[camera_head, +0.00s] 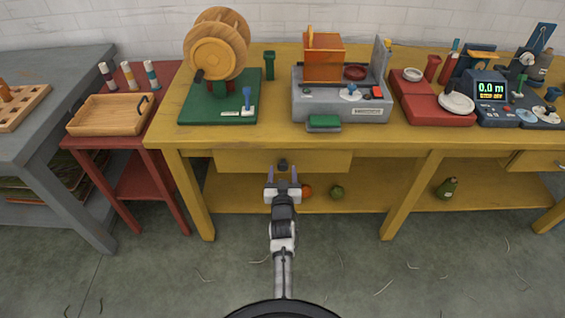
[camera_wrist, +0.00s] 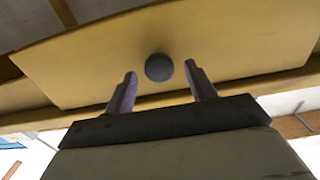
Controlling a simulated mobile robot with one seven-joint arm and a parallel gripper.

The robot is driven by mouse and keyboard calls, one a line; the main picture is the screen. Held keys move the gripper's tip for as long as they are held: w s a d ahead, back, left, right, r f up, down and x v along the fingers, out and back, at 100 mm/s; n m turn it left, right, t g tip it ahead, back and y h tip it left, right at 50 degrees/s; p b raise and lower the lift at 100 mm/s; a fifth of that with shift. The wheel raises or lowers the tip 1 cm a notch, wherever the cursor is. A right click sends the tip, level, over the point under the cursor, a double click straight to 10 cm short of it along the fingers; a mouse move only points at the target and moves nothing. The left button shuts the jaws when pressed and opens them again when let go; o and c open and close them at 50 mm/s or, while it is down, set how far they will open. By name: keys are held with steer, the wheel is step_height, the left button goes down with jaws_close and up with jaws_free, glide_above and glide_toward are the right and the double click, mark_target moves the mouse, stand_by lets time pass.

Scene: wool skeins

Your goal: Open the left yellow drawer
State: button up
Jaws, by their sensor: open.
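The left yellow drawer (camera_head: 325,161) is under the top of the yellow table (camera_head: 270,137), and its front looks flush and shut. Its round dark knob (camera_head: 283,164) shows just beyond my gripper (camera_head: 284,176). In the wrist view the drawer front (camera_wrist: 100,62) fills the upper part, with the knob (camera_wrist: 159,67) near the middle. My gripper (camera_wrist: 160,82) is open, its two purple-grey fingers pointing at the drawer on either side of the knob's line. The knob appears at or just past the fingertips. I cannot tell whether the fingers touch it.
A second yellow drawer (camera_head: 538,161) is at the far right. On the shelf below are an orange ball (camera_head: 307,191), a green round thing (camera_head: 337,192) and a green bottle (camera_head: 447,188). A red side table (camera_head: 128,141) stands at left.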

steer(key=shift+w, duration=0.35)
